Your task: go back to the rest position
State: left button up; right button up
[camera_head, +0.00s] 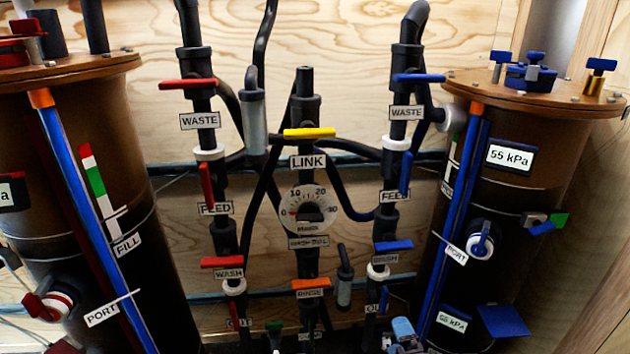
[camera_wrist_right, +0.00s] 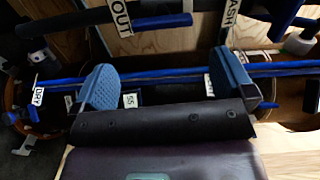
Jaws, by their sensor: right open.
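My right gripper (camera_head: 403,336) shows at the bottom edge of the head view, low in front of the pipes and left of the right tank (camera_head: 545,165). In the right wrist view its two blue ribbed fingers (camera_wrist_right: 166,84) stand wide apart with nothing between them. Behind the fingers lie a blue strip and a dark surface with small labels. Most of the right arm is hidden below the head view's frame. My left gripper does not show.
A left tank (camera_head: 130,240) and the right tank flank pipes with labelled valves. The yellow LINK handle (camera_head: 309,133) is above a dial (camera_head: 308,210). Red handles (camera_head: 222,262) are on the left pipe and blue handles (camera_head: 393,246) on the right. A plywood wall stands behind.

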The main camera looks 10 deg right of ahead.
pick_arm(q)
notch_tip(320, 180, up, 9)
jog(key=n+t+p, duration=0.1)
jog(key=p, duration=1.2)
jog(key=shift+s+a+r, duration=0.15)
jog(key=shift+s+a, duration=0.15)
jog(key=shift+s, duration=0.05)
pick_arm(e)
jog(key=s+d+r+n+g, duration=0.1)
jog(key=s+r+n, duration=0.3)
jog(key=s, duration=0.8)
jog(key=s+d+r+n+g, duration=0.1)
jog(key=s+r+n+g, duration=0.2)
jog(key=s+n, duration=0.5)
jog(key=s+d+r+n+g+h, duration=0.1)
jog(key=s+r+n, duration=0.4)
jog(key=s, duration=1.1)
jog(key=shift+s+d+n+g, duration=0.4)
jog(key=shift+n+g, duration=0.1)
jog(key=shift+g, duration=0.4)
